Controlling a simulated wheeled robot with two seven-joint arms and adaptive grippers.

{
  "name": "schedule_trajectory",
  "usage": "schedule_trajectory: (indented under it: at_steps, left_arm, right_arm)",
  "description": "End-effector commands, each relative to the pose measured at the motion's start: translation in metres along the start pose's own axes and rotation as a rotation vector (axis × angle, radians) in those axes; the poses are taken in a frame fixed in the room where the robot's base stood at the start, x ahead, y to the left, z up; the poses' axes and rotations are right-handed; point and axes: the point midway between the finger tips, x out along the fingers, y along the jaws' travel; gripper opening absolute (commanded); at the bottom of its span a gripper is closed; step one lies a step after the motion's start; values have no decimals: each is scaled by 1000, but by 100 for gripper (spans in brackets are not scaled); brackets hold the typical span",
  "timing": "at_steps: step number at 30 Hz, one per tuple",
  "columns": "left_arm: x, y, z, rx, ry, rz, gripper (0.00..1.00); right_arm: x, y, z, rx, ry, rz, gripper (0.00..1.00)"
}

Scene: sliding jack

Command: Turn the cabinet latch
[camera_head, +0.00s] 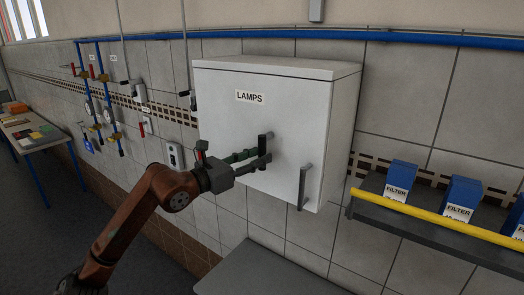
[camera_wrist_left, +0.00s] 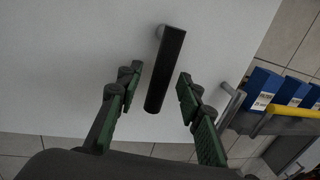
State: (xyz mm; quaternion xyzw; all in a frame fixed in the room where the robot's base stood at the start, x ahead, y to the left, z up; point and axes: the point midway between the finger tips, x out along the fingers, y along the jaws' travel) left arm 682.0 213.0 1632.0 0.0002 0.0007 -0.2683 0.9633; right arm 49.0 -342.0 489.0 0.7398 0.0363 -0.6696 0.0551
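The white cabinet (camera_head: 225,125) labelled LAMPS hangs on the tiled wall, with its door shut. The latch (camera_head: 266,138), a short dark bar, sits on the door front. In the left wrist view the latch (camera_wrist_left: 165,70) slants slightly, its upper end at a round pivot. My left gripper (camera_head: 254,160) is in front of the door at the latch. Its green-padded fingers (camera_wrist_left: 160,82) are open, one on each side of the bar, with visible gaps. The lower end of the bar reaches between the fingers. My right gripper is not in view.
A grey door handle (camera_head: 303,187) stands out right of the latch. A shelf (camera_head: 430,232) with blue filter boxes (camera_head: 401,175) and a yellow rail (camera_head: 445,220) is at the right. A grey surface (camera_head: 262,275) lies below. Blue pipes and valves (camera_head: 95,110) line the wall at left.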

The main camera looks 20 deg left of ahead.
Motion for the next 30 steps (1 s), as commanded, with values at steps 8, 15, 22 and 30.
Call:
schedule_trajectory:
  at_steps: [8, 15, 22, 30]
  left_arm:
    - [21, 0, 0, 0, -1, -1, 34]
    - [22, 0, -1, 0, -1, -1, 34]
    - [22, 0, -1, 0, -1, -1, 18]
    - [22, 0, 0, 0, -1, -1, 0]
  right_arm:
    - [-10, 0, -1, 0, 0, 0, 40]
    - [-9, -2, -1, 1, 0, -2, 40]
    - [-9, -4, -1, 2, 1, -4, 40]
    - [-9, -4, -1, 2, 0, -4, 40]
